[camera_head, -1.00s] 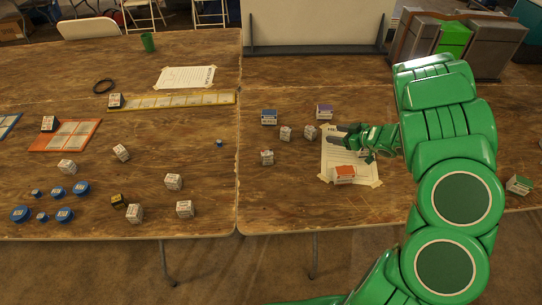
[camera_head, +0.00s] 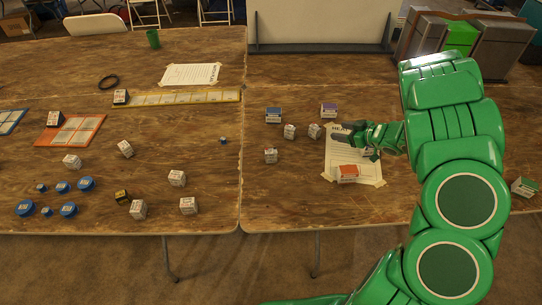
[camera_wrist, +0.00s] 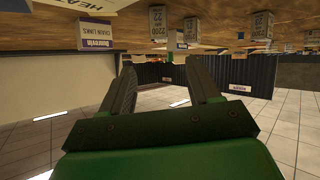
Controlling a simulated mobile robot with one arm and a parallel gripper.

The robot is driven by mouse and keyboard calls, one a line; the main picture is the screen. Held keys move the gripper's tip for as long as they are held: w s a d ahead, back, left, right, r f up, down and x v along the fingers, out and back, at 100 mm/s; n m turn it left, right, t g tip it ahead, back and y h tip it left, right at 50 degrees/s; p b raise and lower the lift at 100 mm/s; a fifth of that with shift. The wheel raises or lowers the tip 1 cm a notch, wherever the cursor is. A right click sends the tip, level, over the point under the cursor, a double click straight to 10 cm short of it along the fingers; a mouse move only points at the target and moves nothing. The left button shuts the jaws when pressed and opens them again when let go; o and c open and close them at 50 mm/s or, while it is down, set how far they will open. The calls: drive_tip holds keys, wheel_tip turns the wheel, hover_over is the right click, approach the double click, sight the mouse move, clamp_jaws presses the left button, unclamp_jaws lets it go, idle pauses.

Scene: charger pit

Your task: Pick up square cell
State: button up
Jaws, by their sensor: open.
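Several small white cube-shaped cells with printed labels lie on the table; which one is the square cell I cannot tell. Two of them, a left cube (camera_head: 289,131) and a right cube (camera_head: 314,131), stand just left of my gripper (camera_head: 346,131). Another cube (camera_head: 271,156) lies nearer the front. My gripper is open and empty, over the paper sheet (camera_head: 341,158), its fingers pointing left toward the two cubes. The wrist view is upside down. It shows both fingers apart (camera_wrist: 162,72), with labelled cubes (camera_wrist: 157,22) beyond them, near the top edge.
A purple-topped box (camera_head: 328,110) and a blue-topped box (camera_head: 273,115) stand behind the cubes. An orange-topped box (camera_head: 347,173) sits on the sheet. Grey and green bins (camera_head: 461,36) stand at the back right. The table front right of the seam is largely clear.

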sight(267, 157)
wheel_tip(267, 157, up, 17)
drive_tip(key=w+d+r+m+t+h, duration=0.4)
drive_tip(key=w+d+r+m+h, duration=0.2)
drive_tip(key=w+d, duration=0.45)
drive_tip(key=w+d+f+m+g+h, duration=0.1)
drive_tip(key=d+f+m+g+h, duration=0.1)
drive_tip(key=d+m+h, duration=0.6)
drive_tip(key=s+d+f+m+g, duration=0.2)
drive_tip(key=s+f+m+g, duration=0.1)
drive_tip(key=f+m, duration=0.3)
drive_tip(key=s+a+f+m+g+y, duration=0.3)
drive_tip(key=a+f+y, duration=0.15)
drive_tip(key=a, duration=0.35)
drive_tip(key=s+a+f+m+g+y, duration=0.3)
drive_tip(key=s+a+f, duration=0.15)
drive_tip(key=a, duration=0.35)
drive_tip(key=s+a+r+g+y, duration=0.1)
drive_tip(key=a+r+y, duration=0.3)
drive_tip(key=a, duration=0.4)
drive_tip(key=s+a+r+g+y, duration=0.1)
drive_tip(key=a+r+g+y, duration=0.2)
drive_tip(key=a, duration=0.6)
drive_tip(key=s+a+r+y, duration=0.1)
drive_tip(key=a+r+y, duration=0.35)
drive_tip(key=a, duration=0.35)
drive_tip(key=shift+m, duration=0.4)
wheel_tip(267, 157, down, 23)
drive_tip(key=shift+f, duration=0.2)
drive_tip(key=shift+x, duration=3.85)
drive_tip(key=shift+s, duration=0.2)
